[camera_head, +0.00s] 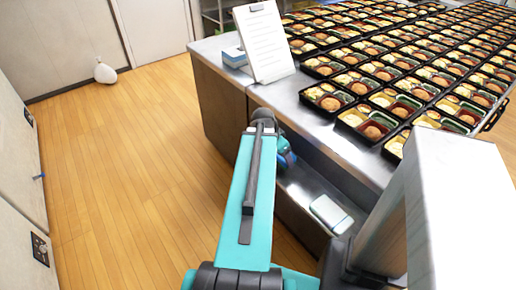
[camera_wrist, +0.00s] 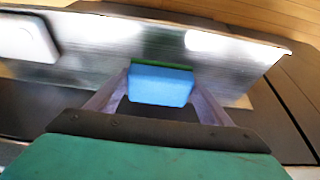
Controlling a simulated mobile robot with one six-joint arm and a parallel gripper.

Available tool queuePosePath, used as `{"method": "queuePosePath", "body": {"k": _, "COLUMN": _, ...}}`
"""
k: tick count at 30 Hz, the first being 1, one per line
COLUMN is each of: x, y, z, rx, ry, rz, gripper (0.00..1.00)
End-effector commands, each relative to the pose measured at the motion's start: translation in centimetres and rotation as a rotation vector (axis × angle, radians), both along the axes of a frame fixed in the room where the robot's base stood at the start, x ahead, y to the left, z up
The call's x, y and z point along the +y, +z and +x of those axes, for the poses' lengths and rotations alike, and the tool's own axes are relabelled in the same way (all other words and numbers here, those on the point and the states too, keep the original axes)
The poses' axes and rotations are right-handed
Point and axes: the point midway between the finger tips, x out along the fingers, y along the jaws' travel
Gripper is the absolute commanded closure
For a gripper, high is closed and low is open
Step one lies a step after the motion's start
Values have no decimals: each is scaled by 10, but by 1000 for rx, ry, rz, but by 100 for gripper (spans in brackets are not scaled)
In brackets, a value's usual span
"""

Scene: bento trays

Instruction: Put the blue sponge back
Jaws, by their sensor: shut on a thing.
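The blue sponge (camera_wrist: 160,87) with a thin green layer along its far edge is in the wrist view. My gripper (camera_wrist: 160,80) is shut on it, with one pale finger on each side. Beyond the sponge is a shiny metal shelf (camera_wrist: 95,70); I cannot tell whether the sponge touches it. In the head view my arm reaches to the front side of the steel counter, near its lower shelf (camera_head: 297,188). The gripper and sponge are mostly hidden there behind my arm.
A whitish case (camera_head: 331,214) lies on the lower shelf and also shows in the wrist view (camera_wrist: 28,38). The counter top (camera_head: 345,150) above holds many bento trays (camera_head: 328,97), a clipboard sheet (camera_head: 264,42) and a small blue-white box (camera_head: 234,55).

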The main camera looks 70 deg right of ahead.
Motion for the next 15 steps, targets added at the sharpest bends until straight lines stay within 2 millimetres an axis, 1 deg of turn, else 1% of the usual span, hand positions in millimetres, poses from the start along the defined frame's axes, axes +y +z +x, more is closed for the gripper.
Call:
{"method": "queuePosePath", "body": {"k": 1, "x": -2, "y": -5, "z": 3, "rx": -1, "ry": 1, "rz": -2, "gripper": 55}}
{"method": "queuePosePath", "body": {"k": 13, "x": -9, "y": -5, "z": 14, "rx": -1, "ry": -1, "rz": -1, "gripper": 55}}
{"method": "queuePosePath", "body": {"k": 15, "x": -15, "y": -1, "z": 22, "rx": -1, "ry": 2, "rz": 1, "gripper": 55}}
